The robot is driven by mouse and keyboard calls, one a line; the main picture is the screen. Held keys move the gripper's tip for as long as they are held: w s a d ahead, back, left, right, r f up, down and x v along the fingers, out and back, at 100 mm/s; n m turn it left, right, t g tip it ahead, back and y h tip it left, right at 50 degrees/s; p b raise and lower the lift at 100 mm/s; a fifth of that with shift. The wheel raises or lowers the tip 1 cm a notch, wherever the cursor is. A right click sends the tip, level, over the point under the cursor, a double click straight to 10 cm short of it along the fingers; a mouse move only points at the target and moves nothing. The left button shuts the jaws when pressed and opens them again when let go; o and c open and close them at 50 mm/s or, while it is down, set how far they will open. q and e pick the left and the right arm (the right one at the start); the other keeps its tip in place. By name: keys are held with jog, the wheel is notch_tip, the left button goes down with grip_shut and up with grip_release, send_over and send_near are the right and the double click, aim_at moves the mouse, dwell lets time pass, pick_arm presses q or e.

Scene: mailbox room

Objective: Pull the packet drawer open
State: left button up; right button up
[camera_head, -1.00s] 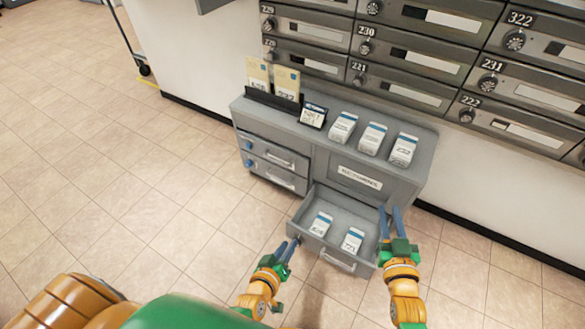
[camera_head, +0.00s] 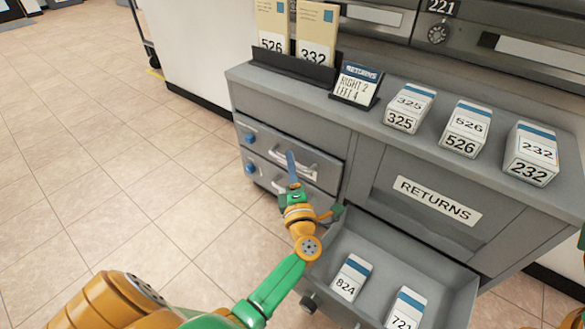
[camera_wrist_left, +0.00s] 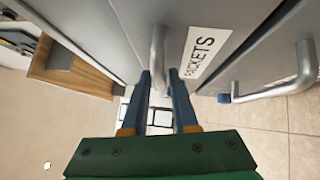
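The drawer marked PACKETS (camera_wrist_left: 199,52) shows in the left wrist view, with its grey bar handle (camera_wrist_left: 158,55) running down between my two blue fingers. My left gripper (camera_wrist_left: 164,100) is open around this handle, with gaps beside the bar. In the head view my left gripper (camera_head: 292,170) is in front of the left stack of two shut drawers, at the upper drawer (camera_head: 262,140), and hides part of its front. Only a green and orange sliver of my right arm shows at the right edge; its fingers are out of the picture.
An open RETURNS drawer (camera_head: 380,240) holding two white boxes (camera_head: 349,278) stands close to the right of my left arm. Several boxes, a card (camera_head: 357,84) and a holder (camera_head: 293,68) stand on the cabinet top. The floor at left is clear.

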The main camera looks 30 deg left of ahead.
pick_arm(q)
jog(key=shift+w+a+r, duration=0.1)
jog(key=shift+w+a, duration=0.1)
jog(key=shift+w, duration=0.05)
grip_shut()
dwell(1.3)
